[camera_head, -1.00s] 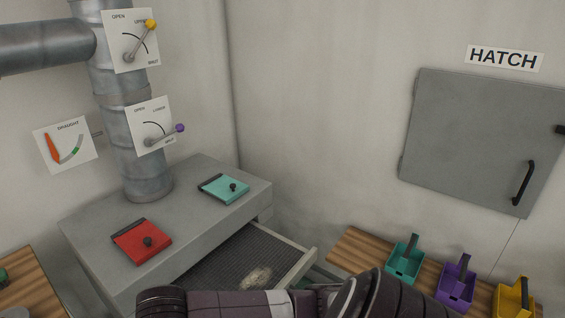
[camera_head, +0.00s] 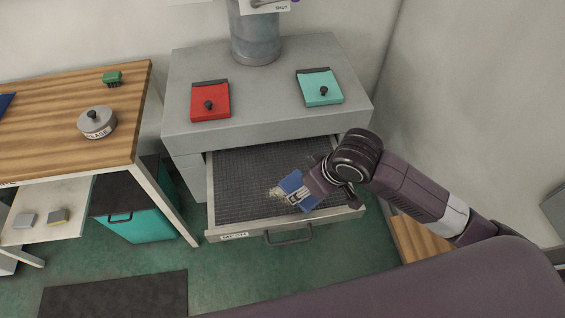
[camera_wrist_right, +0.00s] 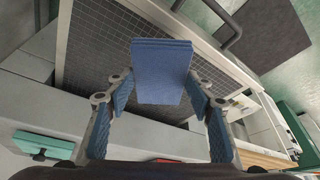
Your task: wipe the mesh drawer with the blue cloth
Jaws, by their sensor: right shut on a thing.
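The mesh drawer (camera_head: 238,182) is pulled out of the grey cabinet, its "MESH" label on the front. In the wrist view its dark mesh (camera_wrist_right: 92,50) lies below the cloth. My right gripper (camera_head: 312,188) is over the right half of the drawer, shut on the folded blue cloth (camera_head: 291,186). The cloth sticks out ahead of the fingers in the wrist view (camera_wrist_right: 162,68). A pale dirt patch (camera_head: 274,193) shows at the cloth's left edge; the cloth may hide part of it. Whether the cloth touches the mesh is unclear. My left gripper is out of view.
The grey cabinet (camera_head: 262,105) carries a red flap (camera_head: 210,105) and a teal flap (camera_head: 321,92). A wooden table (camera_head: 50,125) with a round grey tin (camera_head: 96,122) stands left. A teal bin (camera_head: 140,222) is under it.

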